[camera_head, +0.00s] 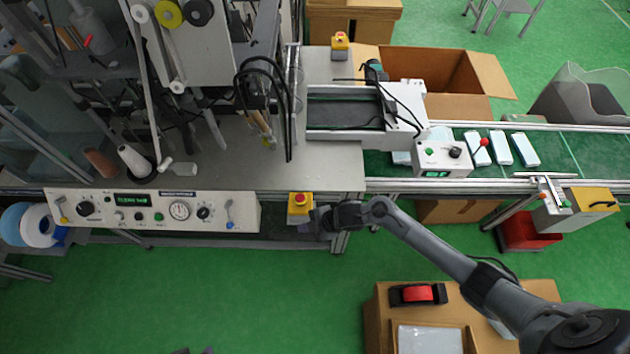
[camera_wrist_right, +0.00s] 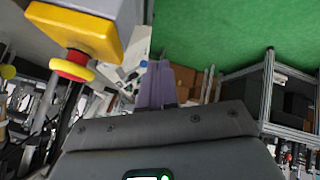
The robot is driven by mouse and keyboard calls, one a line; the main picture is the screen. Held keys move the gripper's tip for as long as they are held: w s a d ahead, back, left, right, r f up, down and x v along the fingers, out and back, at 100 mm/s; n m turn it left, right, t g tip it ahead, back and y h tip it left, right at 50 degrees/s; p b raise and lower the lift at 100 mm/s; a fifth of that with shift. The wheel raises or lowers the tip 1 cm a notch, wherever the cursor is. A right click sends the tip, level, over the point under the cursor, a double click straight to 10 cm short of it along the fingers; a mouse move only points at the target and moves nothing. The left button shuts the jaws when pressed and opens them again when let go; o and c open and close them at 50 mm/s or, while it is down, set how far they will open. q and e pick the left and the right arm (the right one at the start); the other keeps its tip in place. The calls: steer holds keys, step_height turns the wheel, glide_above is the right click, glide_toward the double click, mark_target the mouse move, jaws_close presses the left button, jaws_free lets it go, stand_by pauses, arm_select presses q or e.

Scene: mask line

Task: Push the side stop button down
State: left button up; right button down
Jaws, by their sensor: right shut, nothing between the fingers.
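A red stop button (camera_head: 301,198) sits on a yellow box (camera_head: 299,217) at the front edge of the machine table. In the right wrist view the red button (camera_wrist_right: 74,67) and its yellow housing (camera_wrist_right: 92,32) are at the upper left, left of my fingers. My right gripper (camera_head: 322,219) is shut and empty, just right of the yellow box in the head view. Its fingertips also show in the right wrist view (camera_wrist_right: 164,68). Whether they touch the box I cannot tell. My left gripper is not in view.
A second red button on a yellow box (camera_head: 340,43) stands at the back of the table. A control panel (camera_head: 160,211) lies left of the near button. A conveyor (camera_head: 555,151) with white packs is at the right. A cardboard box (camera_head: 377,318) with a tape dispenser (camera_head: 418,294) stands below my right arm.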

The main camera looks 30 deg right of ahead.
steer(key=w+d+r+p, duration=0.3)
steer(key=w+r, duration=0.1)
steer(key=r, duration=0.4)
arm_select(q)
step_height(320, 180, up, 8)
steer(key=p, duration=0.3)
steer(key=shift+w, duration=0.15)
arm_select(e)
step_height(320, 180, up, 7)
steer(key=t, duration=0.2)
glide_above(303, 199)
steer(key=shift+n+h, duration=0.3)
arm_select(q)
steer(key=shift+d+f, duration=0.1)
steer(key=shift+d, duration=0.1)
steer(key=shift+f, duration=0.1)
arm_select(e)
step_height(303, 199, down, 7)
steer(key=b, duration=0.6)
steer(key=shift+r+b, duration=0.15)
steer(key=shift+b, duration=0.25)
steer(key=shift+f+b, duration=0.55)
steer(key=shift+f, duration=0.35)
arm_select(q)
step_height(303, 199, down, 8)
arm_select(e)
steer(key=shift+f, duration=0.1)
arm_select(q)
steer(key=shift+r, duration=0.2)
